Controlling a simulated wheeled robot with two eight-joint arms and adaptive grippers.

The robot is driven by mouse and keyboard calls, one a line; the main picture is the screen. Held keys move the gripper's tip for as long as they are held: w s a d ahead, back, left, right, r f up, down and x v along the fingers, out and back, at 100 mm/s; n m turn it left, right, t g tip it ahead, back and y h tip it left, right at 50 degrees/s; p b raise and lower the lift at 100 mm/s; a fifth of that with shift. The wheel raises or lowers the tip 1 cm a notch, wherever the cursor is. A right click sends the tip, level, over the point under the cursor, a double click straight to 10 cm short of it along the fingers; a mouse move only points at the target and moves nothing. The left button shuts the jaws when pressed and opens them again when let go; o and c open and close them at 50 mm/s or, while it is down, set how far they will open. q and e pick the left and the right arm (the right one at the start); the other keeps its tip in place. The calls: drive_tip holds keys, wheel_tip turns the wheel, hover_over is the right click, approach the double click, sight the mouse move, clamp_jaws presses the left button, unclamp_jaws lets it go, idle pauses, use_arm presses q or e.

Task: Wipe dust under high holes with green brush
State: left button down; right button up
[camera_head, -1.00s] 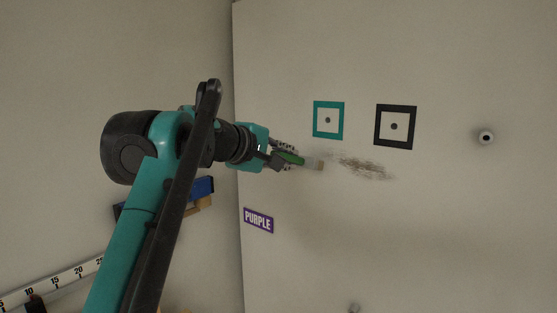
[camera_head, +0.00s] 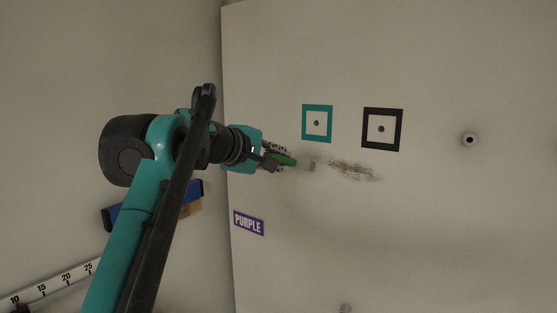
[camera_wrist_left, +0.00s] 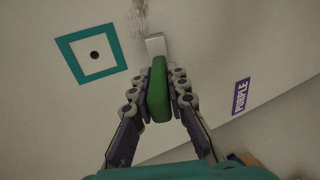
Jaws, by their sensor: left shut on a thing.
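My left gripper (camera_head: 278,157) is shut on the green brush (camera_head: 284,160), and its handle lies between the two fingers in the left wrist view (camera_wrist_left: 158,92). The pale brush head (camera_wrist_left: 156,44) points at the wall, at the near end of the dust. I cannot tell whether it touches. The brown dust smear (camera_head: 354,170) runs to the right below two framed holes. The teal-framed hole (camera_head: 317,123) is above the brush head and the black-framed hole (camera_head: 381,129) is to its right. My right gripper does not show.
A purple label reading PURPLE (camera_head: 249,222) is on the wall lower left. A round knob-like fitting (camera_head: 469,139) is at the right, another (camera_head: 346,308) at the bottom. A blue object (camera_head: 190,194) and a numbered scale (camera_head: 55,281) are behind my arm.

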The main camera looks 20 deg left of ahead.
use_arm(q)
drive_tip(key=shift+w, duration=0.1)
drive_tip(key=shift+w+d, duration=0.15)
drive_tip(key=shift+w, duration=0.15)
drive_tip(key=shift+w+d, duration=0.1)
drive_tip(key=shift+w, duration=0.2)
drive_tip(key=shift+d, duration=0.1)
